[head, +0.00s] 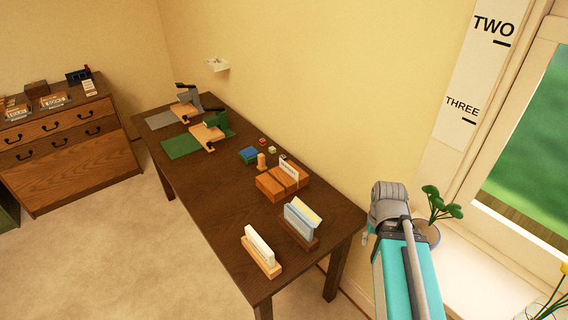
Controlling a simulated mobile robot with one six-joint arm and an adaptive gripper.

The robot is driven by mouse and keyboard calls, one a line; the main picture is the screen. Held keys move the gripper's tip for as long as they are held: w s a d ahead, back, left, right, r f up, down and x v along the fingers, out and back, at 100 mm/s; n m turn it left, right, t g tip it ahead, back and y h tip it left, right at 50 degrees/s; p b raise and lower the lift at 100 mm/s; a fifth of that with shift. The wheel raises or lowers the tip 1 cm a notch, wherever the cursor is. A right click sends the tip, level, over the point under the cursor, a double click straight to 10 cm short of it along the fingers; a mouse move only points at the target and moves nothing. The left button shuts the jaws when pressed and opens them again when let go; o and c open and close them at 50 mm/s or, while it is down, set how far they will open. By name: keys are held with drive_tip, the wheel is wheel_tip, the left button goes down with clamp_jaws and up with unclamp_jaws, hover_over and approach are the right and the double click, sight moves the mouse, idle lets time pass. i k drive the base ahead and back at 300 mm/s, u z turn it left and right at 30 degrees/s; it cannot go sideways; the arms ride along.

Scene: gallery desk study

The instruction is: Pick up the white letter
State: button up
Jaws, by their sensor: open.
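White, letter-like pieces show in the head view on the near part of the dark desk (215,200). A plain white upright piece (259,245) stands in a light wooden holder (262,266) near the front edge. Behind it to the right, pale blue, white and cream upright pieces (301,216) stand in a dark brown holder (298,238). A white card with dark marks (289,169) stands at an orange-brown wooden block (278,187). I cannot tell which of these is the white letter. My teal and grey arm shows at the right, but my gripper is not in view.
Green and grey devices with wooden bases stand at the desk's far end, beside a green mat (182,146) and grey mat (160,120). A potted plant (428,230) stands by the window. The desk's left front is clear.

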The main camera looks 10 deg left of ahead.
sight(286, 167)
drive_tip(key=z, duration=0.05)
drive_tip(key=i, duration=0.9)
